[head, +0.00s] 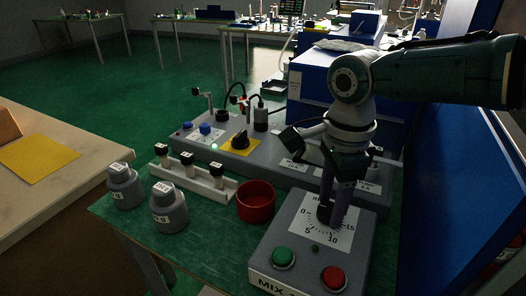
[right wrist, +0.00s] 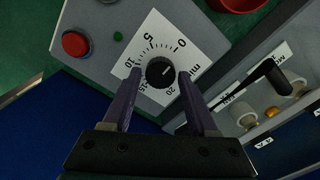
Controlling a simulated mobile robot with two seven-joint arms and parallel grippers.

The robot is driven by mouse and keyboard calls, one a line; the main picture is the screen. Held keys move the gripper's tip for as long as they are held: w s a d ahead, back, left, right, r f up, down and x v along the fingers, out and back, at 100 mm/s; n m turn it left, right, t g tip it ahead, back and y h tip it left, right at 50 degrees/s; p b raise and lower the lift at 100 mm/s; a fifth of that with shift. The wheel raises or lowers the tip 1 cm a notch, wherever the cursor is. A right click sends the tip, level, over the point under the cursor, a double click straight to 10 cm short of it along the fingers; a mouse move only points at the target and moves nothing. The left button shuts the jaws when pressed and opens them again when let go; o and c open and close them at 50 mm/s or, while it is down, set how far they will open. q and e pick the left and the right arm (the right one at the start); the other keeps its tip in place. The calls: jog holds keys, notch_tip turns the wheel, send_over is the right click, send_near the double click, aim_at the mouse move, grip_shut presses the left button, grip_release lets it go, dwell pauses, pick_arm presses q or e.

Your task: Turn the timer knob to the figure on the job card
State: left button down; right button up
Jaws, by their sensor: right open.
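The timer knob (right wrist: 160,72) is round and black, on a white dial plate marked in minutes from 0 to 20. In the right wrist view a small light mark on it seems to point up and right, roughly toward 0. The knob shows only partly in the head view (head: 324,213). My right gripper (right wrist: 159,76) is open, its two purple fingers on either side of the knob; I cannot tell whether they touch it. It comes down over the dial in the head view (head: 334,218). I cannot make out a readable job card. My left gripper is not in view.
The timer box (head: 262,250) has a green button (head: 284,257) and a red button (head: 334,278) in front of the dial. A red cup (head: 256,203), a white rack (head: 190,182) and two grey bottles (head: 169,208) stand left. A grey control panel (head: 270,150) lies behind.

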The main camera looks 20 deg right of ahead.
jog(key=shift+f, duration=0.1)
jog(key=shift+c, duration=0.4)
grip_shut()
